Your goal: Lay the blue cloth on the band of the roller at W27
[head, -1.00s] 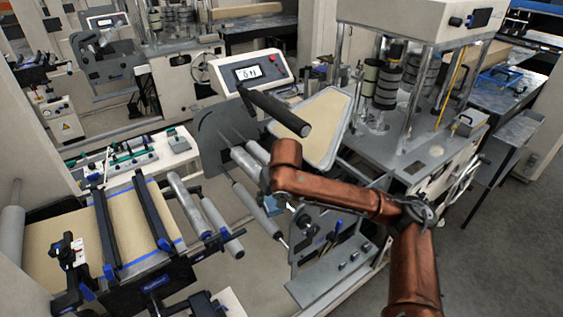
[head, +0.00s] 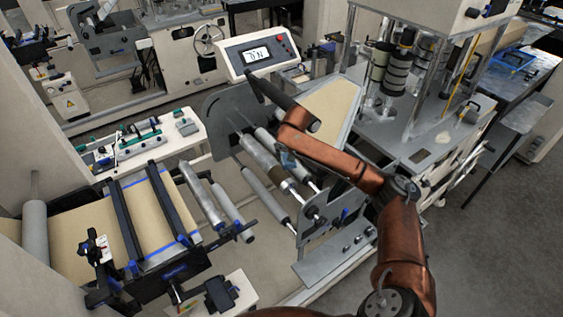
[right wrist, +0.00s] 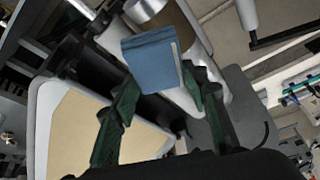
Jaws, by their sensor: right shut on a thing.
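The blue cloth (right wrist: 152,58) is a small folded pad between the two dark green fingers of my right gripper (right wrist: 158,76). The gripper is shut on it. In the head view, a bit of the cloth (head: 288,162) shows below my copper-coloured right arm, which hides most of the gripper. A grey roller with a brown band (right wrist: 180,24) lies just beyond the cloth in the right wrist view. The band also shows in the head view (head: 287,184), just below the cloth. I cannot tell whether cloth and band touch. No W27 label is readable. My left gripper is out of view.
A black bar (head: 285,100) and a tilted tan-faced panel (head: 334,106) stand close to my right arm. Other grey rollers (head: 265,194) and a metal side plate (head: 338,205) are nearby. A display box (head: 257,54) stands behind. Open floor lies at the right.

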